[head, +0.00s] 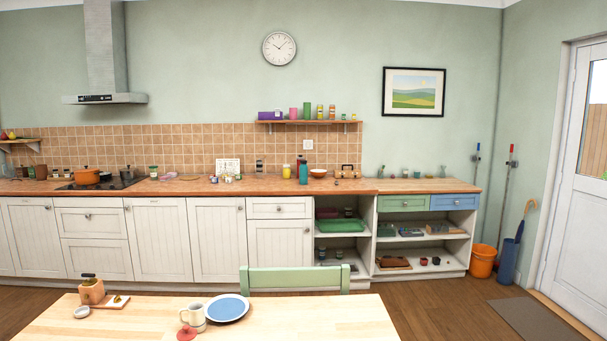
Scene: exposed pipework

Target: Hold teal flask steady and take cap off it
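A teal flask (303,173) stands upright on the wooden counter along the far wall, right of centre. It has a darker top, which looks like its cap; the flask is small and far off, so the detail is unclear. Neither of my grippers shows in the head view, and nothing is touching the flask that I can see.
A wooden table (330,318) fills the near foreground, with a blue plate (227,307), a mug and a red lid on it. A green chair (295,280) stands between table and counter. Open floor (430,303) lies to the right. An orange bucket (482,262) is by the far right wall.

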